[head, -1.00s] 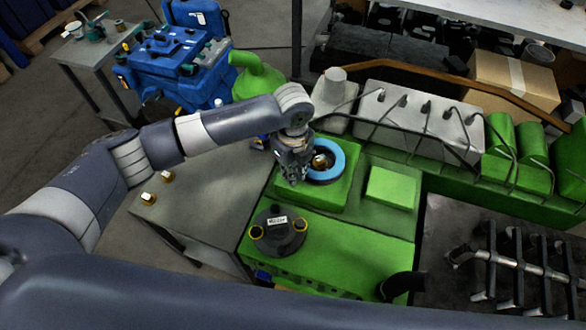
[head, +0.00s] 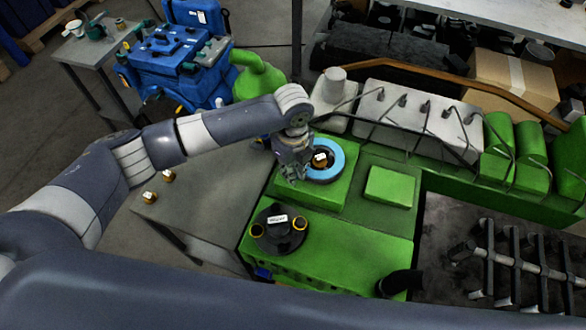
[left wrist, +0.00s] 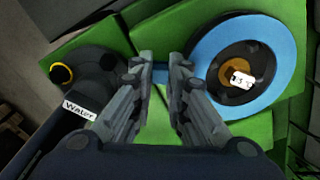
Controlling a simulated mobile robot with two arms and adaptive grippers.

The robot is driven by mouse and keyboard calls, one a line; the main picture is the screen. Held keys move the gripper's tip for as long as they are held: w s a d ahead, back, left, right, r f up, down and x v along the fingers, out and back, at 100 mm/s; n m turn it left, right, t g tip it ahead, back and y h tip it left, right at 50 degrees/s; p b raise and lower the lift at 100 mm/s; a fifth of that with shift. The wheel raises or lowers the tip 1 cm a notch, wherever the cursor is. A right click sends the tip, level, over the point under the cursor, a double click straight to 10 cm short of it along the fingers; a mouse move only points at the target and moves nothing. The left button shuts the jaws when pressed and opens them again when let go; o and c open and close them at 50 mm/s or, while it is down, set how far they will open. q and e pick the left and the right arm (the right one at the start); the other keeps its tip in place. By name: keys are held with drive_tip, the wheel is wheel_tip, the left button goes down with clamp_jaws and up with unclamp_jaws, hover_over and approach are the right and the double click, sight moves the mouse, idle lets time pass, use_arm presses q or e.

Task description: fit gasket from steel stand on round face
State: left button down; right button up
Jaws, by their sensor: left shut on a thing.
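The gasket is a light blue ring (head: 338,151), and it also shows in the left wrist view (left wrist: 284,62). Seen from above, it surrounds the dark round face (left wrist: 238,50), which has a brass-coloured centre and a white label. I cannot tell whether the ring lies flat on the face or sits just above it. My left gripper (head: 292,174) is at the ring's left side; in the left wrist view its fingers (left wrist: 163,66) close on the ring's blue edge part. The grey steel stand (head: 205,188) is left of the green engine, with no gasket visible on it. My right gripper is not in view.
The green engine block (head: 345,252) carries a black round part labelled Water (head: 278,234) in front of the ring. A raised green block (head: 390,186) lies right of it. Grey pipes and a pale cover (head: 420,115) stand behind. A blue engine (head: 175,60) is at back left.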

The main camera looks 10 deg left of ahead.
use_arm(q)
drive_tip(key=shift+f+b, duration=0.35)
drive_tip(key=shift+f, duration=0.55)
idle(0.6)
drive_tip(key=c, duration=1.5)
unclamp_jaws()
wheel_tip(320, 180, up, 12)
drive_tip(key=shift+r, duration=0.1)
